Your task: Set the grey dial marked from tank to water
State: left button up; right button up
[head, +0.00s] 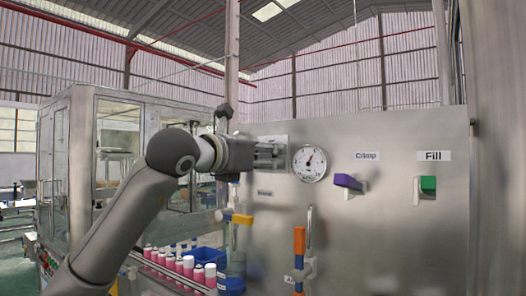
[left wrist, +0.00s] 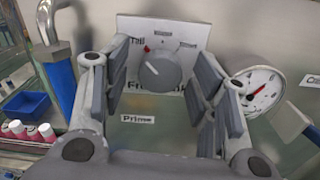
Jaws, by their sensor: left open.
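The grey dial (left wrist: 160,72) sits on a white plate (left wrist: 190,28) on the steel panel. Its light pointer line points up and left, towards a red mark and a small label at the plate's upper left. Other small labels at the top and upper right are too small to read surely. A larger label beneath the dial is partly hidden. My left gripper (left wrist: 163,66) is open, its fingers on either side of the dial; contact cannot be told. In the head view my left gripper (head: 270,156) is at the panel and hides the dial. My right gripper is out of view.
A round gauge (head: 309,163) is right of the dial. Further right are a purple Crimp lever (head: 348,182) and a green Fill lever (head: 428,186). A blue-handled valve (left wrist: 62,82) is at the left. Pink cans (head: 188,266) and a blue bin (head: 205,257) stand lower left.

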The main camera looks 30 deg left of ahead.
pick_arm(q)
jog(key=shift+c, duration=0.7)
jog(key=c, duration=0.9)
jog(key=shift+o, duration=0.2)
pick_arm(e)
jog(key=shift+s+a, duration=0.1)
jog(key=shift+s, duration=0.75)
